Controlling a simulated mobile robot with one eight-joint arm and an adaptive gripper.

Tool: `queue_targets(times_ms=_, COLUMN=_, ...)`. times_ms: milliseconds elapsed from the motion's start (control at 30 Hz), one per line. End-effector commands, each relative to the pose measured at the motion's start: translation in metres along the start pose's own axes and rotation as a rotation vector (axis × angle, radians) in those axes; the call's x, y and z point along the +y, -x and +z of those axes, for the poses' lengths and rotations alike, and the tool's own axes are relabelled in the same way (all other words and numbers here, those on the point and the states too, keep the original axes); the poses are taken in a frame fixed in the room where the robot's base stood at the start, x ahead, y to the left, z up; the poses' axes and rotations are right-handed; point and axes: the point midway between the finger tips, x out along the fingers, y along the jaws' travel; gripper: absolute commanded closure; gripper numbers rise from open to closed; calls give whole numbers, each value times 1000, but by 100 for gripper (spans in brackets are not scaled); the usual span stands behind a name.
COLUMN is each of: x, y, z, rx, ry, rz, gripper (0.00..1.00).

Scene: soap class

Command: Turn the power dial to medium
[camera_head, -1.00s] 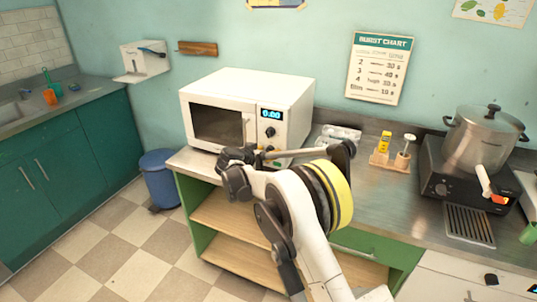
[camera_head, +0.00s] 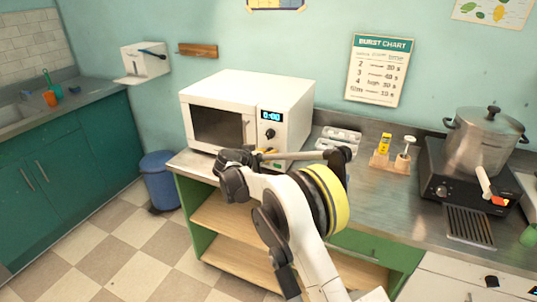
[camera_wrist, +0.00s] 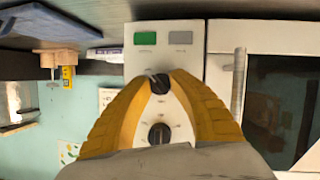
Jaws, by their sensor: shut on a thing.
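The white microwave (camera_head: 245,105) stands on the metal counter. Its display (camera_head: 271,115) reads 0:00. Its upper dial (camera_head: 270,133) is dark and clear of my gripper; in the wrist view, which is upside down, this dial (camera_wrist: 159,133) appears nearer the wrist. The lower dial (camera_wrist: 160,84) is black and sits between my yellow fingertips. My gripper (camera_wrist: 163,77) is shut on this lower dial, in front of the control panel. In the head view my wrist and fingers mostly hide the lower dial. I cannot read the dial's labels.
The microwave's door handle (camera_wrist: 239,82) stands close beside one finger. Green (camera_wrist: 145,38) and grey (camera_wrist: 180,37) buttons lie past the fingertips. An egg carton (camera_head: 338,137), a wooden stand (camera_head: 391,162) and a stove with a pot (camera_head: 483,140) are to the right.

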Motion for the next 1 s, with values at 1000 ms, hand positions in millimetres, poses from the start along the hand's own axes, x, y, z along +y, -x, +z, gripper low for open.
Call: queue_targets(times_ms=1000, x=-1, y=-2, z=4, rx=49, ry=820, rz=348, gripper=100)
